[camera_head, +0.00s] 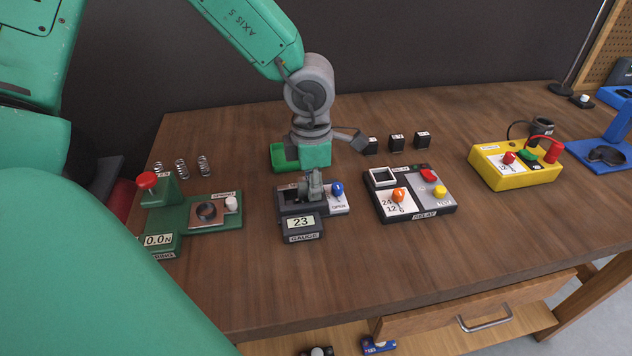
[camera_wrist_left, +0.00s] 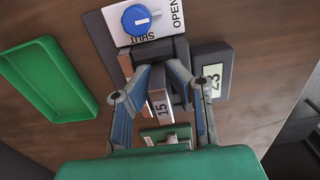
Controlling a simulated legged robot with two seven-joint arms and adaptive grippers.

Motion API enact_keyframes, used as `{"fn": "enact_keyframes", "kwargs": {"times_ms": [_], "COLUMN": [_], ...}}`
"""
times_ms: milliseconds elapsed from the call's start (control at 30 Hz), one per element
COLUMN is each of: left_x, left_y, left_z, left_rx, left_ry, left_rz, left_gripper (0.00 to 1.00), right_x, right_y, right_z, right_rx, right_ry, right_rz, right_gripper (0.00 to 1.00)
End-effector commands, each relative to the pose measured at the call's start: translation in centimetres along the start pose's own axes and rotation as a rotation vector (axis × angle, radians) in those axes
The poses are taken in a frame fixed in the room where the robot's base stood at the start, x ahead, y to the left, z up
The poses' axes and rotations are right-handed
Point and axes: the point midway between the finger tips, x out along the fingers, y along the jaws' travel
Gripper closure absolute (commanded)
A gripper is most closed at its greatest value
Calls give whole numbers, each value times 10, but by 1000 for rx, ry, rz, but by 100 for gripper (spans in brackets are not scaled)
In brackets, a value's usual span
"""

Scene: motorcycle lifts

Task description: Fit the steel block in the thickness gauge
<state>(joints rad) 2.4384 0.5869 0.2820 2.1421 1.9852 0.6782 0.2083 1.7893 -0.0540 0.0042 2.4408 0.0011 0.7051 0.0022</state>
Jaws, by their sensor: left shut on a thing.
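The thickness gauge (camera_head: 303,225) is a dark unit on the bench, its display reading 23. It also shows in the left wrist view (camera_wrist_left: 209,70), with a blue knob (camera_wrist_left: 140,20) on a white plate marked SHUT and OPEN. The knob's white mark points towards the OPEN side. My left gripper (camera_head: 314,188) is over the gauge, pointing down. In the left wrist view its fingers (camera_wrist_left: 162,82) are shut on the steel block (camera_wrist_left: 160,106), a grey piece marked 15. The block is at the gauge's jaws; I cannot tell whether it is seated. My right gripper is not in view.
An empty green tray (camera_wrist_left: 47,85) lies behind the gauge. A green spring tester (camera_head: 185,222) stands left, with several springs behind it. A relay unit (camera_head: 412,203) stands close right, black blocks behind it. A yellow box (camera_head: 515,174) is farther right. The front bench top is clear.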

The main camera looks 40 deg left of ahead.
Motion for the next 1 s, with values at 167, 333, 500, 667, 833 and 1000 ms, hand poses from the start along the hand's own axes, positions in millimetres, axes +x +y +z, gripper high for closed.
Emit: {"fn": "enact_keyframes", "kwargs": {"times_ms": [167, 333, 500, 667, 833, 1000], "left_x": [1, 1, 0, 0, 0, 0], "left_y": [1, 0, -2, -3, -1, -1], "left_z": [-2, -1, 0, 1, 0, 0], "left_rx": [-2, -2, -1, -1, -2, -2], "left_ry": [2, 4, 4, 4, 3, 2], "left_rz": [-2, 0, 1, 0, -1, -1], "left_gripper": [76, 62, 62, 62, 40, 40], "right_x": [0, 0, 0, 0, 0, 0], "right_y": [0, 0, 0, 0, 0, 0], "right_z": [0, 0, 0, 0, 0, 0], "right_rx": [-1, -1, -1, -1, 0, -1], "right_ry": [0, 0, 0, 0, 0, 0], "right_rz": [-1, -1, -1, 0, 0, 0], "right_gripper": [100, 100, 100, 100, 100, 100]}}
